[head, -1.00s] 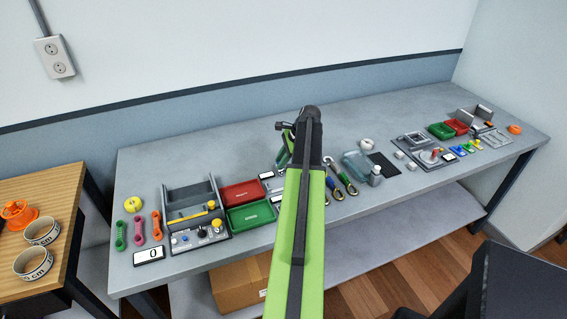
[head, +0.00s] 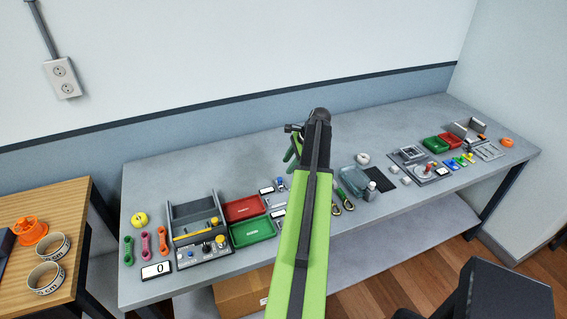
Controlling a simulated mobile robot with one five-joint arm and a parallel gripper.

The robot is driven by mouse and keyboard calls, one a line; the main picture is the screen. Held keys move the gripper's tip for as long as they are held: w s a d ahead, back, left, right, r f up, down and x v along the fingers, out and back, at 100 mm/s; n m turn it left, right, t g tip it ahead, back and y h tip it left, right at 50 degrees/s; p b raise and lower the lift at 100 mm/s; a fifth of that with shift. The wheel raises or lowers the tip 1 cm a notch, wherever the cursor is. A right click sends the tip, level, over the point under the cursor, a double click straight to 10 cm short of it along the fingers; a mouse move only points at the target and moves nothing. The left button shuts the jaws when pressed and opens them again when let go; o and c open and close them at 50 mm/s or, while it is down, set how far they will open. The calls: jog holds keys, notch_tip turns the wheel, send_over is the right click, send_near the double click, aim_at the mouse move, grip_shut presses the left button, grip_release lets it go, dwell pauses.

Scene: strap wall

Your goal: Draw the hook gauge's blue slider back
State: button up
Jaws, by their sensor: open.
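My green and black arm reaches over the grey bench. My gripper (head: 293,151) shows at its far end as green fingers, partly hidden behind the arm, above the middle of the bench; it is open, and no object is visible in it. Just left of the arm are small grey fixtures with white labels, and a small blue part (head: 281,183) stands on one of them. This may be the hook gauge's slider, but it is too small to tell. The gripper is above and beyond this blue part in the picture, apart from it. The arm hides part of this area.
A red tray (head: 244,207) and a green tray (head: 252,231) lie left of the fixtures. A grey box with knobs (head: 203,249) stands farther left. Hooks with yellow ends (head: 345,203) and a clear blue container (head: 354,179) lie right of the arm. The back of the bench is clear.

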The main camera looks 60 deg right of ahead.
jog(key=p+v, duration=0.6)
jog(key=v, duration=0.3)
